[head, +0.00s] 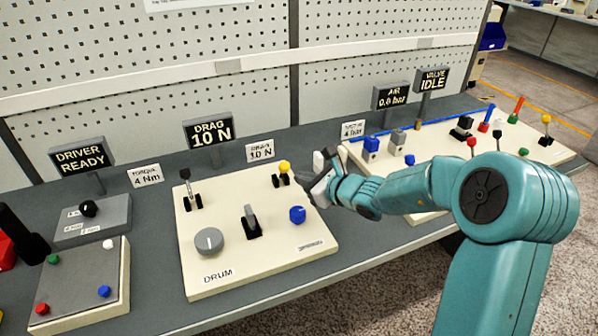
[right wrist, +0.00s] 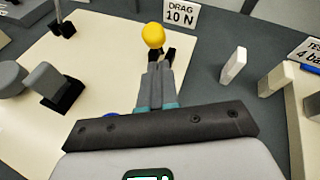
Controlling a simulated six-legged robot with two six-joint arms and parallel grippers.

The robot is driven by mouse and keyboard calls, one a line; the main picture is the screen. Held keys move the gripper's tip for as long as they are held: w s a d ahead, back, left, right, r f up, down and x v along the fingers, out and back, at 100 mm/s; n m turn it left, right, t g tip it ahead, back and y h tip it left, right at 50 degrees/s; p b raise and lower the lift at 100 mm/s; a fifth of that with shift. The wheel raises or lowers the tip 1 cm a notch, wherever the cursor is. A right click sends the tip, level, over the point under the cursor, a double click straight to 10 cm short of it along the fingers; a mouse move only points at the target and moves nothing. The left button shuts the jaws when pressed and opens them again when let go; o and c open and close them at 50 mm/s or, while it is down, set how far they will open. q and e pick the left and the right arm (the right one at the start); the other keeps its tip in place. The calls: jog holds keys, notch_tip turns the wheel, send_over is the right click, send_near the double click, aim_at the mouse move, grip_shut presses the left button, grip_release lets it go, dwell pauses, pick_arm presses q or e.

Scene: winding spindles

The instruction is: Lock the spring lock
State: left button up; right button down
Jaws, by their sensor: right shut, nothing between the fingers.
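No readable label names a spring lock. The part closest to my right gripper (head: 300,178) is a small lever with a yellow ball knob (head: 284,167) on a black base, at the back right of the cream drum panel (head: 215,279). In the right wrist view, the yellow knob (right wrist: 153,36) is just beyond the tips of my right gripper (right wrist: 155,70). The fingers are shut together and empty. They hide part of the lever's base; I cannot tell whether they touch it. My left gripper is not in view.
The drum panel also has a grey dial (head: 209,241), a grey toggle (head: 250,219), a blue knob (head: 297,214) and a black-knobbed lever (head: 188,187). A DRAG card (head: 260,150) stands behind it. An air panel (head: 558,151) with several levers is to the right.

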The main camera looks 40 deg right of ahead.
jog(key=shift+w+a+r, duration=0.3)
jog(key=shift+w+r, duration=0.2)
jog(key=shift+w, duration=0.35)
